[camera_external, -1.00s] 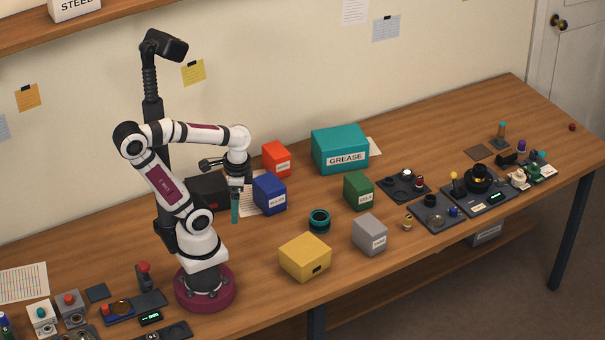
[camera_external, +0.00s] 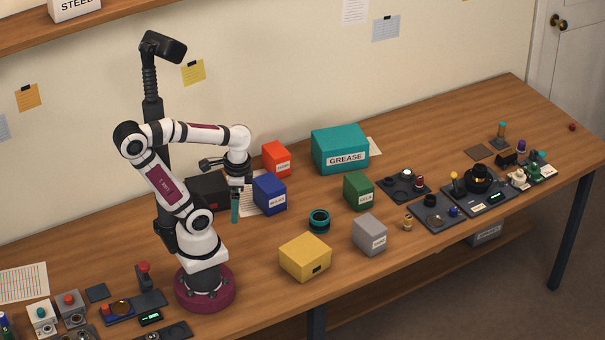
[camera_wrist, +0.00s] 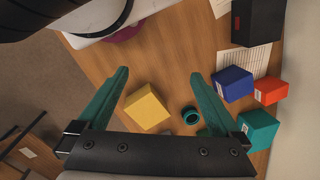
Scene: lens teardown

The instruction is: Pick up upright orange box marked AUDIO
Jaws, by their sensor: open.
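The orange-red box (camera_external: 276,158) stands upright on the table near the wall, behind the blue box. It has a pale label, too small to read. In the wrist view the orange-red box (camera_wrist: 271,91) is at the right, beside the blue box. My gripper (camera_external: 235,207) has teal fingers pointing down, left of the blue box and apart from the orange-red box. In the wrist view my gripper (camera_wrist: 160,74) has its fingers spread wide, with nothing between the tips but the wooden table beyond.
The blue box (camera_external: 270,194) stands just in front of the orange-red box. A black box (camera_external: 208,191) is behind my gripper, and the teal GREASE box (camera_external: 340,150) is to the right. A green box (camera_external: 358,191), teal ring (camera_external: 319,220), yellow box (camera_external: 305,257) and grey box (camera_external: 369,235) stand nearby.

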